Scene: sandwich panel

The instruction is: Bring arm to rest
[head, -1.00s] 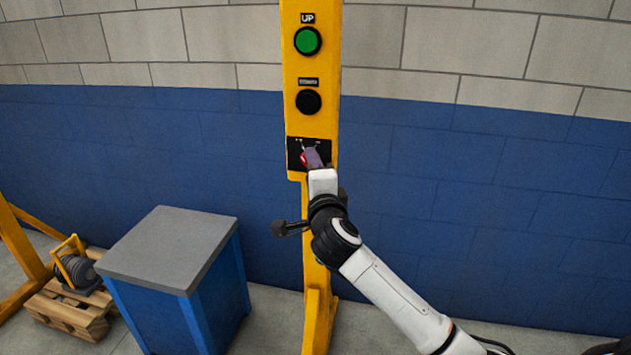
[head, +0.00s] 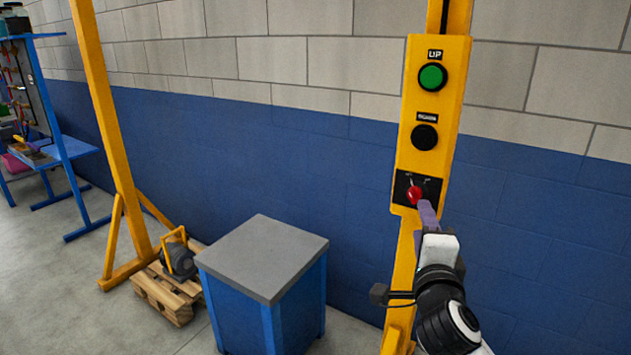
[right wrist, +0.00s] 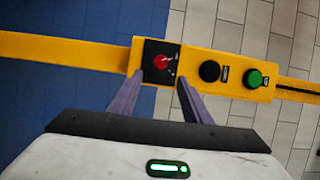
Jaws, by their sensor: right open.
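The yellow control panel (head: 430,165) stands upright before the wall. It carries a green UP button (head: 432,77), a black button (head: 425,137) and a red knob (head: 414,195) on a black plate at the bottom. My right gripper (head: 428,210) is just below and right of the knob. In the right wrist view, the gripper (right wrist: 159,85) is open, its purple fingers apart with nothing between them. The red knob (right wrist: 161,61) shows beyond the fingertips, seemingly clear of them. My left gripper is not in view.
A blue cabinet with a grey top (head: 262,258) stands left of the panel post. A wooden pallet (head: 165,292) with a dark motor-like unit (head: 180,258) lies by a yellow frame (head: 105,130). A blue workbench (head: 65,150) is far left. Floor is free at lower left.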

